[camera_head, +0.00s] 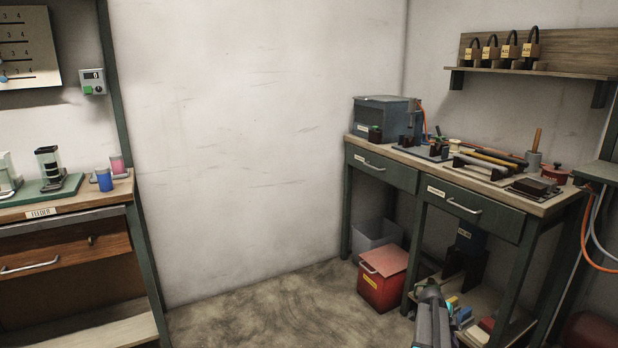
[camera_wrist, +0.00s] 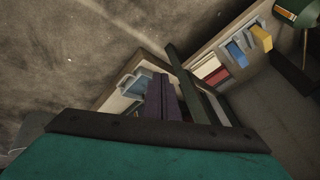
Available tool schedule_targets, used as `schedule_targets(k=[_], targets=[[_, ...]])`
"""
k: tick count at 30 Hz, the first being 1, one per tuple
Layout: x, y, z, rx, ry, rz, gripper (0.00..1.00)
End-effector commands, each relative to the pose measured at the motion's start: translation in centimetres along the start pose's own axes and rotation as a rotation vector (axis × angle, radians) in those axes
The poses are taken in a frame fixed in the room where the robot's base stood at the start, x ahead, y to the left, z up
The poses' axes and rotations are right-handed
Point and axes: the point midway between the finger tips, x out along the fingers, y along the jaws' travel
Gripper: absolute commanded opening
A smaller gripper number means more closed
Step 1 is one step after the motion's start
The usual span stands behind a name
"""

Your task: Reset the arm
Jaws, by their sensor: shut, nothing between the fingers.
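In the wrist view, my gripper (camera_wrist: 161,82) shows as two dark fingers side by side, shut with nothing between them. They point over a low shelf with several coloured blocks or boxes. In the head view, part of my arm (camera_head: 432,322) rises from the bottom edge, in front of the right workbench (camera_head: 478,185) and low near its bottom shelf. The fingers are not clear in the head view.
A red bin (camera_head: 382,288) and a grey bin (camera_head: 376,237) stand on the floor left of my arm. Tools crowd the right workbench top. A feeder bench (camera_head: 60,212) stands at left. The middle floor (camera_head: 265,312) is clear. Hoses (camera_head: 588,235) hang at far right.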

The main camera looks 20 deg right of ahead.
Motion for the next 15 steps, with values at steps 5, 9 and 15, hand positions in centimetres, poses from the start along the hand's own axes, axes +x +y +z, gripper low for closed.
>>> schedule_targets(k=[5,9,15], targets=[[-3.7,2.3,5.3,-0.093,-0.032,0.011,0.00],[-6.0,4.8,9.2,-0.160,-0.056,0.024,0.00],[-9.3,9.2,13.9,-0.277,-0.091,0.049,0.00]])
